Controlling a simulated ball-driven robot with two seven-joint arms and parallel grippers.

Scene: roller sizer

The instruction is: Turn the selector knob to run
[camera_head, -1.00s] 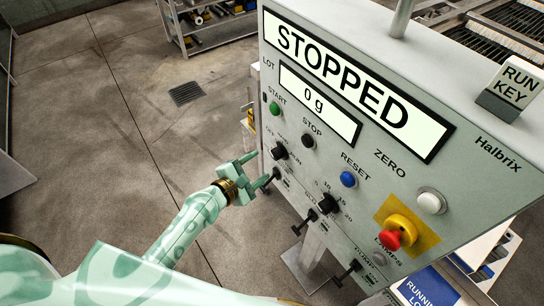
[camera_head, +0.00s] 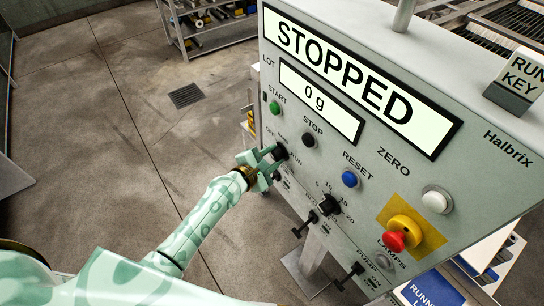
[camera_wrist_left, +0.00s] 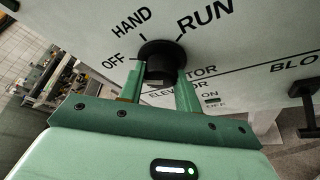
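The selector knob (camera_head: 281,151) is black and sits on the grey control panel (camera_head: 450,170), below the green START button. In the left wrist view the knob (camera_wrist_left: 160,60) has OFF, HAND and RUN marked around it, with RUN at its upper right. I cannot tell which mark it points to. My left gripper (camera_head: 274,162) is at the knob. In the left wrist view its two green fingers (camera_wrist_left: 160,88) stand on either side of the knob's lower part, and they look open around it. The panel display (camera_head: 350,75) reads STOPPED. My right gripper is not in view.
A black STOP button (camera_head: 308,140), a blue RESET button (camera_head: 349,179) and a red emergency button (camera_head: 395,241) are on the same panel. Another black knob (camera_head: 330,205) and black toggle levers are lower down. Open floor (camera_head: 110,130) lies to the left.

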